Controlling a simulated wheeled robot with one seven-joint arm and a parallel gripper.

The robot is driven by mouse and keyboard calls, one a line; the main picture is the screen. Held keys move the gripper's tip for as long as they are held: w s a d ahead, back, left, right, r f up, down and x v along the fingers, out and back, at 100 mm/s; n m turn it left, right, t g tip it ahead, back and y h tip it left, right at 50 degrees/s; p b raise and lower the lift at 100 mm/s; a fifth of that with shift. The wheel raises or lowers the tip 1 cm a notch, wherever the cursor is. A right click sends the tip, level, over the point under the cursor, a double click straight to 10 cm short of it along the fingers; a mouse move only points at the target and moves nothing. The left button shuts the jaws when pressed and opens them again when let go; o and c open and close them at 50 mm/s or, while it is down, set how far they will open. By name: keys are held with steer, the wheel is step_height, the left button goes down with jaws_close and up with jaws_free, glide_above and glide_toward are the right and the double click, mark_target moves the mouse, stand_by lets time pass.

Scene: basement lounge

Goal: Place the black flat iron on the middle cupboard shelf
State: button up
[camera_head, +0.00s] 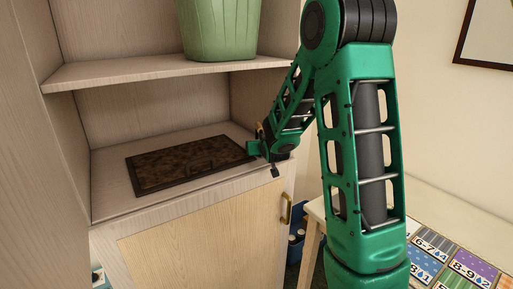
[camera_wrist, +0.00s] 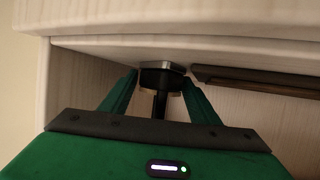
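My gripper (camera_head: 264,150) is at the right front of the cupboard's middle shelf (camera_head: 112,196). In the wrist view my gripper (camera_wrist: 161,80) has its two green fingers on either side of the black flat iron (camera_wrist: 162,78), with the fingertips against its sides. The iron has a silver edge and a narrow black stem between the fingers. In the head view the iron is mostly hidden by my gripper. The iron is close to the shelf surface; I cannot tell whether it rests on it.
A dark brown framed board (camera_head: 188,164) lies flat on the middle shelf, left of my gripper. A green pot (camera_head: 220,28) stands on the upper shelf (camera_head: 150,67). A cupboard door (camera_head: 205,240) is below. A table with coloured cards (camera_head: 425,262) is at the right.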

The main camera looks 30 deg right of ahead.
steer(key=v, duration=1.2)
steer(key=s+d+f+m+g+y, duration=0.1)
steer(key=s+f+g, duration=0.25)
steer(key=s, duration=0.55)
steer(key=s+d+f+m+g, duration=0.15)
steer(key=s+g, duration=0.25)
steer(key=s, duration=0.6)
steer(key=s+a+g+y, duration=0.2)
steer(key=s+a, duration=0.1)
steer(key=s, duration=0.5)
steer(key=s+a+g+y, duration=0.1)
steer(key=s+a+g, duration=0.2)
steer(key=s, duration=0.6)
steer(key=shift+s+a+y, duration=0.15)
steer(key=shift+a+y, duration=0.25)
steer(key=shift+a, duration=0.1)
steer(key=shift+s, duration=0.1)
